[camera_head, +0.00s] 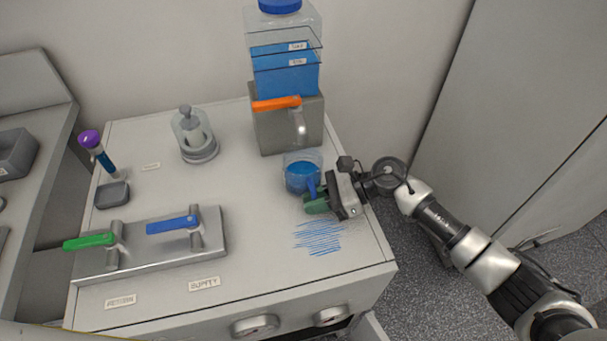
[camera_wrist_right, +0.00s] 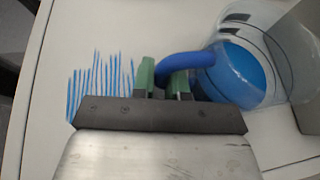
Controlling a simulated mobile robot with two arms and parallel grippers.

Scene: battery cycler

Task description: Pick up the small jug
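The small jug (camera_head: 301,178) is clear with blue liquid and a blue handle. In the head view it stands upright on the worktop, in front of the grey dispenser block. My right gripper (camera_head: 317,204) reaches in from the right at the handle. In the right wrist view the blue handle (camera_wrist_right: 190,62) curves from the jug (camera_wrist_right: 238,75) down between the green fingers of my right gripper (camera_wrist_right: 164,80). One finger is inside the handle loop, and the fingers appear closed on the handle. My left gripper is not in view.
The grey dispenser block (camera_head: 272,133) with an orange lever (camera_head: 277,103) carries a blue-filled tank (camera_head: 286,75) behind the jug. Blue stripes (camera_head: 317,237) mark the worktop in front. A plate with green (camera_head: 90,241) and blue (camera_head: 172,225) levers lies left. The worktop's middle is clear.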

